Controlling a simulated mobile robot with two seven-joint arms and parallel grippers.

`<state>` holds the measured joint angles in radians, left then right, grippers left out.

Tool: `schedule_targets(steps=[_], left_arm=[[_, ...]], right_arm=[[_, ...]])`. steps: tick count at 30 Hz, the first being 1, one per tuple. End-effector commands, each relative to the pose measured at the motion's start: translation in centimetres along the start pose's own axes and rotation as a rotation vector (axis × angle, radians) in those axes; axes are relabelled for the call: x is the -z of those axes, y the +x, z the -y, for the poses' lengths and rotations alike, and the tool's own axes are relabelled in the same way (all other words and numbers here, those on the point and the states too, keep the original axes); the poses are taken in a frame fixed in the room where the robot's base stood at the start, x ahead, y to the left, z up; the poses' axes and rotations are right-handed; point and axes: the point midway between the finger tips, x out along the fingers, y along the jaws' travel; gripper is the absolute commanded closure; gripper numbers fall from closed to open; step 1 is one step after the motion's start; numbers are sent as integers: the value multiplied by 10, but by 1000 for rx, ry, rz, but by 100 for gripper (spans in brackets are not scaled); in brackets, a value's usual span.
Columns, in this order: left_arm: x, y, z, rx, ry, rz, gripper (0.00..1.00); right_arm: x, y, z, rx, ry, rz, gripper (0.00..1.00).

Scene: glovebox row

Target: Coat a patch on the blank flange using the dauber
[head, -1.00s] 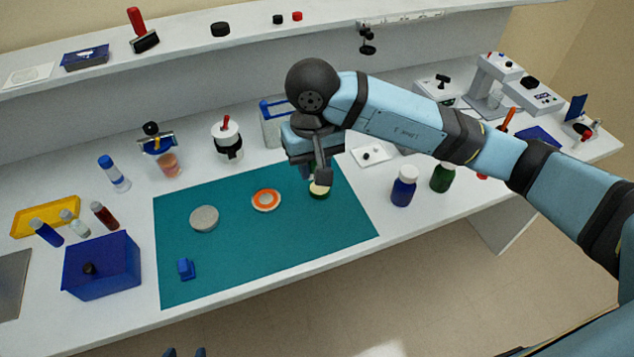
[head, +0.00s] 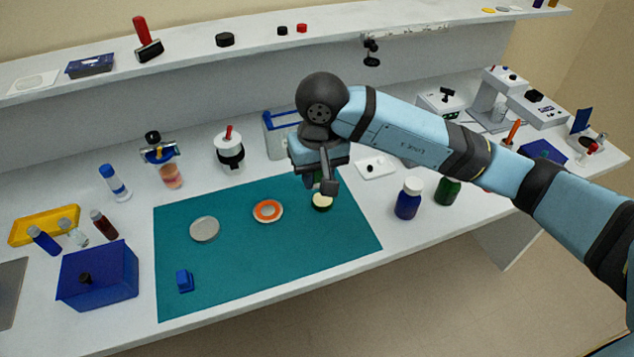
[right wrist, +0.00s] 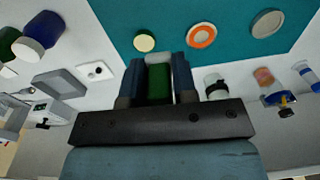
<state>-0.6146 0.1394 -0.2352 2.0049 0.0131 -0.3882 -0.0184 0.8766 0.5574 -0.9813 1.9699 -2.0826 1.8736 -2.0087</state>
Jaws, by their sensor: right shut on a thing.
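My right gripper (head: 320,184) is over the right part of the teal mat (head: 270,270), pointing down. It is shut on a green-bodied thing with a pale end (right wrist: 158,84), probably the dauber; its tip is partly hidden by the fingers. A small round pot with a cream top (head: 322,203) stands on the mat close to the gripper; in the right wrist view it shows apart from the held thing. A plain grey disc (head: 204,229), likely the blank flange, lies on the mat further left. An orange and white ringed disc (head: 268,211) lies between them. My left gripper is out of view.
A small blue block (head: 185,281) sits at the mat's front left. A blue box (head: 98,277) stands left of the mat. Blue (head: 408,199) and green (head: 447,191) bottles stand to the right. The mat's front middle is clear.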

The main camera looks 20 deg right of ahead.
Motion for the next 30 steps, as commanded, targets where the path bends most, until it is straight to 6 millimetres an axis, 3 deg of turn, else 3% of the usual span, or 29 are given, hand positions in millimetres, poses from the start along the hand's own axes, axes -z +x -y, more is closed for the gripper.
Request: schedule_targets(steps=[1,9,18,23,30], left_arm=[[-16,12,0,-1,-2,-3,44],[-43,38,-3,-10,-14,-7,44],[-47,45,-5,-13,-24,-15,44],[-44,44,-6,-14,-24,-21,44],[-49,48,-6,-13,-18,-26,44]], right_arm=[[7,24,-6,16,5,-18,98],[54,77,-35,109,5,-165,98],[80,96,-54,145,-3,-257,98],[80,104,-54,148,-4,-261,98],[78,130,-54,149,-5,-259,98]])
